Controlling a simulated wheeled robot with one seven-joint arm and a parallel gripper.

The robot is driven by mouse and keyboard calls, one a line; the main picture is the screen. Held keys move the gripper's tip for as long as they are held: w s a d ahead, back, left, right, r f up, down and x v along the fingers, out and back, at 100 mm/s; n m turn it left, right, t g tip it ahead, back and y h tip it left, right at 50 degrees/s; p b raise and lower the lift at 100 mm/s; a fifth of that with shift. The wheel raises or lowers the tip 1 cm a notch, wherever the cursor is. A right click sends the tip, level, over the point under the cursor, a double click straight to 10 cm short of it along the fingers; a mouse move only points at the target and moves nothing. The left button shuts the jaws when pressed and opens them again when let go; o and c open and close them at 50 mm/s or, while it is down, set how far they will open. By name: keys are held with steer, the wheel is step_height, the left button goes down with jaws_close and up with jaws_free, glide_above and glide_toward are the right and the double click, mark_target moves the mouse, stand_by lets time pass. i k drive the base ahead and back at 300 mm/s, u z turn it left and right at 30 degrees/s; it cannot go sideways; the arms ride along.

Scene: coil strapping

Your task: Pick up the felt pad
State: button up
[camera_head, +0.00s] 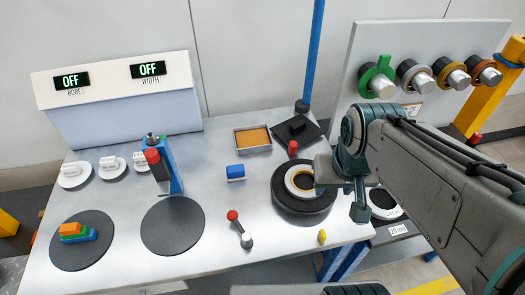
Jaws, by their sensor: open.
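The small blue block (235,172) with a pale band looks most like the felt pad, though I cannot be sure of its material. It lies flat on the metal bench, left of the dark round turntable. My gripper (341,190) is open above the right edge of that turntable (303,203), well right of the blue block and apart from it. Part of the gripper is hidden by its own body, and I see nothing held in it.
A tray with an orange bed (252,140) and a black plate (310,133) lie behind. A ring sits on the turntable. A red-knobbed lever (240,228) stands in front, a blue post with a red knob (165,165) to the left. Bench around the blue block is clear.

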mark_target(235, 173)
steer(key=k, duration=1)
steer(key=z, duration=0.75)
steer(key=i, duration=0.85)
steer(key=u, duration=1.7)
